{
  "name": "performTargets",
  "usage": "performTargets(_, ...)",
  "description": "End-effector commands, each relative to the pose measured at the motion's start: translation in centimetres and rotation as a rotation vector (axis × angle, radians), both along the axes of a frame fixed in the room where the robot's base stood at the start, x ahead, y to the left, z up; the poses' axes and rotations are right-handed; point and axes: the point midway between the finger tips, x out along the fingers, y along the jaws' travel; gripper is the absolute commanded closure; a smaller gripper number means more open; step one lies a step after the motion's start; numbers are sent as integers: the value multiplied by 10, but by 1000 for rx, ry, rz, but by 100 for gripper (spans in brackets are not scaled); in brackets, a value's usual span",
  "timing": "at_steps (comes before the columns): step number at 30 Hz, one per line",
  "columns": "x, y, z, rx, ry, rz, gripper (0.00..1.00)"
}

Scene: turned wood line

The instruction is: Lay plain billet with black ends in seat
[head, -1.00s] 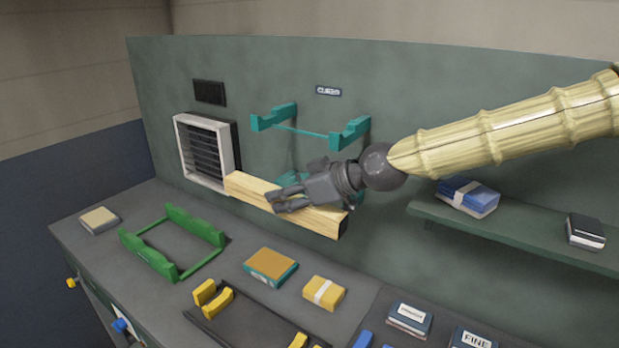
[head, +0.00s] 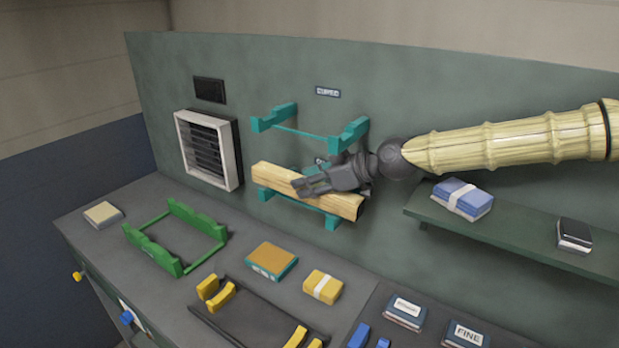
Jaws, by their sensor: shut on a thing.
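The plain pale wood billet (head: 285,183) is held nearly level, sloping down to the right in the picture, at the lower teal wall seat (head: 332,222). Teal bracket parts show just below both ends of the billet; I cannot tell if it rests on them. My gripper (head: 303,187) is shut on the billet near its middle, reaching in from the right. The upper teal seat (head: 352,134) is empty on the wall above.
An empty green cradle (head: 172,258) and a black-based cradle with yellow supports (head: 222,297) stand on the bench. A vent (head: 236,160) is on the wall to the left. A shelf (head: 520,245) with a blue bundle (head: 462,199) juts out under my arm.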

Motion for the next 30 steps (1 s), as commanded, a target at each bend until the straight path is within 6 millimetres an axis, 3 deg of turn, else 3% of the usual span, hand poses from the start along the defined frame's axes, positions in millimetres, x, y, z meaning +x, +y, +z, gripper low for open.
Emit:
performTargets(10, 0, 0, -1, 1, -4, -1, 100)
performTargets(11, 0, 0, -1, 1, -2, 0, 51)
performTargets(14, 0, 0, -1, 1, -2, 0, 33)
performTargets(25, -1, -1, 0, 1, -2, 0, 33)
performTargets(30, -6, -13, 6, 2, -5, -2, 33)
